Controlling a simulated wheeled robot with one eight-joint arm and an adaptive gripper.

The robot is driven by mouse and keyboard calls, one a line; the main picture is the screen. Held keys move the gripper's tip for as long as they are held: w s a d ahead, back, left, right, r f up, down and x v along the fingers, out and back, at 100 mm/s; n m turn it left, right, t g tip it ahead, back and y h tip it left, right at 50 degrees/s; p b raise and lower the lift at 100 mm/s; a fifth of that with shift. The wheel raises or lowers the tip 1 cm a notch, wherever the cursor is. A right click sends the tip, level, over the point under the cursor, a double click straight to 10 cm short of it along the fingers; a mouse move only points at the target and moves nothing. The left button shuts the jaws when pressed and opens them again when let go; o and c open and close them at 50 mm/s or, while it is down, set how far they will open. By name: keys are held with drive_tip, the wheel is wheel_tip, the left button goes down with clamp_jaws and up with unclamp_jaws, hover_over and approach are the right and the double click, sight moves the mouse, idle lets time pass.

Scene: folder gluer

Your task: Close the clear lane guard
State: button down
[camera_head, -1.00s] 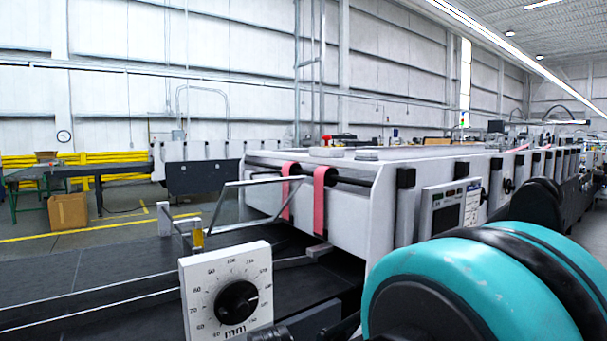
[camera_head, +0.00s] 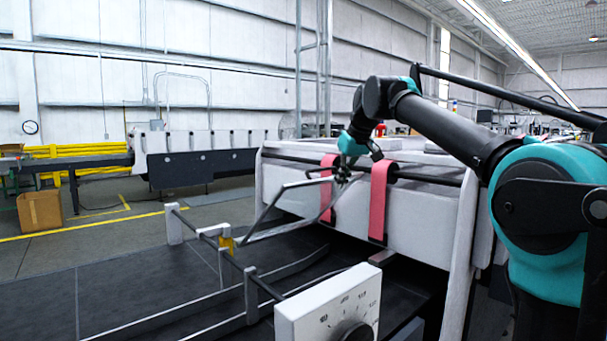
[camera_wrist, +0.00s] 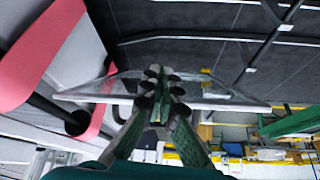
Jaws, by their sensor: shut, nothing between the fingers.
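The clear lane guard (camera_head: 262,215) is a see-through panel in a thin grey metal frame. It stands raised and tilted above the dark feed bed in the head view. My gripper (camera_head: 343,176) is at the guard's upper right corner, close to the pink belts. In the wrist view the guard (camera_wrist: 222,106) runs across behind the fingers, with its clear sheet to both sides. My gripper (camera_wrist: 161,75) is shut and empty there. I cannot tell whether the fingertips touch the guard frame, since they overlap it in both views.
Two pink belts (camera_head: 380,200) hang over a dark bar on the white machine body. A white dial box (camera_head: 330,305) stands at the front of the bed. A cardboard box (camera_head: 41,211) sits on the floor.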

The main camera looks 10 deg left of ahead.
drive_tip(key=s+a+r+n+y, duration=0.1)
drive_tip(key=s+a+r, duration=0.1)
drive_tip(key=a+r, duration=0.35)
drive_tip(key=s+a+r+n, duration=0.2)
drive_tip(key=a+r, duration=0.1)
drive_tip(key=r, duration=0.5)
hover_over(301, 185)
drive_tip(key=w+a, duration=0.2)
drive_tip(key=w, duration=0.1)
drive_tip(key=f, duration=0.8)
drive_tip(key=shift+s+f, duration=0.25)
drive_tip(key=shift+f, duration=0.05)
drive_tip(key=shift+s+d+f, duration=0.6)
drive_tip(key=shift+d+f, duration=0.05)
drive_tip(key=shift+d, duration=0.2)
drive_tip(key=shift+s+d+f, duration=0.1)
drive_tip(key=shift+d+f, duration=0.05)
drive_tip(key=shift+f, duration=0.15)
drive_tip(key=shift+s+d+f, duration=0.2)
drive_tip(key=shift+d+f, duration=0.05)
drive_tip(key=shift+f, duration=0.05)
drive_tip(key=shift+d+f, duration=0.1)
